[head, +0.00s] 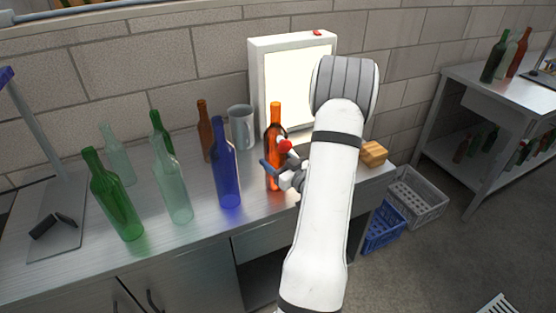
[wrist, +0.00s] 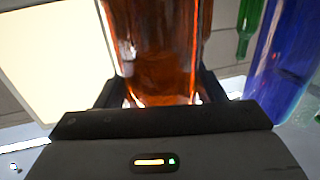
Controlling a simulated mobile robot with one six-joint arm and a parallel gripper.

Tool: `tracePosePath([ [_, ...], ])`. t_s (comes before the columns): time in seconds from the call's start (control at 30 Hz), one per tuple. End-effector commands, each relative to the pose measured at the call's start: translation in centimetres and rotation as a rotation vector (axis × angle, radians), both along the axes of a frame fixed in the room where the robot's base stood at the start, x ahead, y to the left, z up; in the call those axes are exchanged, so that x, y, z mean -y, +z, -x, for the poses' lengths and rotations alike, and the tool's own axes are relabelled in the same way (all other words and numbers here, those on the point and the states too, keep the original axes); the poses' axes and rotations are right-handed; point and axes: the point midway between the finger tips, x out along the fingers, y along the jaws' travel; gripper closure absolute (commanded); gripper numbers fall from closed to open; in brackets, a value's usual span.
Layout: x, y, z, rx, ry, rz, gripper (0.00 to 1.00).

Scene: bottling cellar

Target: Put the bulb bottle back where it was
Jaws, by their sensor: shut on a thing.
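An amber bottle (head: 275,120) stands upright at the right part of the steel counter, in front of the lit panel. My gripper (head: 277,170) is shut on it low on its body. In the wrist view the same amber bottle (wrist: 155,50) fills the middle, between the two dark fingers. I cannot tell whether its base touches the counter, nor whether it has a bulb-shaped neck. A second, browner bottle (head: 204,130) stands further back on the left.
A blue bottle (head: 226,170), several green and pale bottles (head: 117,200) and a grey jug (head: 241,128) stand to the left on the counter (head: 190,235). The lit panel (head: 293,80) is behind. A wooden block (head: 373,154) lies at the right end. Crates (head: 416,200) stand on the floor.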

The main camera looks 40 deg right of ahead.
Motion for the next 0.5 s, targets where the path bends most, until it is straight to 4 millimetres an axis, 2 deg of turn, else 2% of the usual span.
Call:
tracePosePath([
  [0.47,0.07,-0.23,-0.03,0.005,0.000,0.003,1.00],
  [0.5,0.07,-0.20,-0.03,0.005,0.000,0.003,0.35],
])
